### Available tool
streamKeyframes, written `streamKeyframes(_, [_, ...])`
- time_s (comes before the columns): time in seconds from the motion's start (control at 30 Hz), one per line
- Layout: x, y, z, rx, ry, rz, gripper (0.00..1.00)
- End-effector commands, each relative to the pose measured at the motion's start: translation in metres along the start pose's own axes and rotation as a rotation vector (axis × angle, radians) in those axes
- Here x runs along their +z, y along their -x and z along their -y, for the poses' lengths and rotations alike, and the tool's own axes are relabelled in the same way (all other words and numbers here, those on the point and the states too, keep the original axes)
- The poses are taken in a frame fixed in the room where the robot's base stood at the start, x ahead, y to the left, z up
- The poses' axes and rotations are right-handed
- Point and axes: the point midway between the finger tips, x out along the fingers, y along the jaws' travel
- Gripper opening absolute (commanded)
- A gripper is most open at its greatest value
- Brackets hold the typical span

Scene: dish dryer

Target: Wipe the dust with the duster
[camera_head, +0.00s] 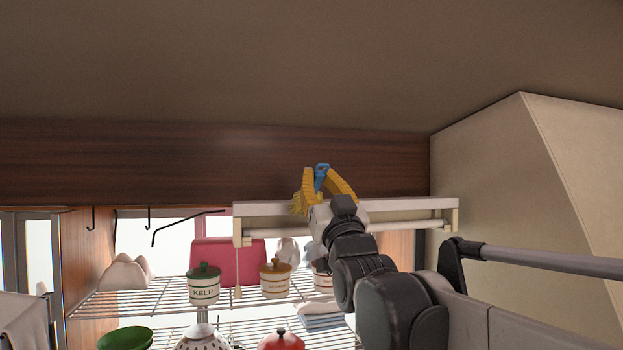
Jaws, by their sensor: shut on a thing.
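My gripper (323,175) is at the upper middle, raised in front of the dark wood panel, with its yellow fingers shut on a blue piece that appears to be the handle of the duster (321,180). A shaggy yellow part, apparently the duster's head, shows at the left finger and is partly hidden. The wood panel (200,160) runs behind the gripper. I cannot tell from this view whether the duster touches it. No dust can be made out on the panel.
A white rail frame (345,206) spans just behind my wrist. Below are wire shelves (160,305) with a KELP jar (204,286), an orange-lidded jar (275,280), a green bowl (125,338) and a red lid (282,342). Dark hooks (180,225) hang at left. A beige wall (500,180) stands right.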

Motion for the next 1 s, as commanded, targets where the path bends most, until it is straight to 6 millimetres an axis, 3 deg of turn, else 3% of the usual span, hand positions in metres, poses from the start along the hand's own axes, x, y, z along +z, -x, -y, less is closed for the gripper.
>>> streamKeyframes(0.1, [-0.001,0.001,-0.013,0.002,0.002,0.000,0.00])
streamKeyframes(1.0, [0.000,0.000,-0.066,0.001,0.003,0.000,0.00])
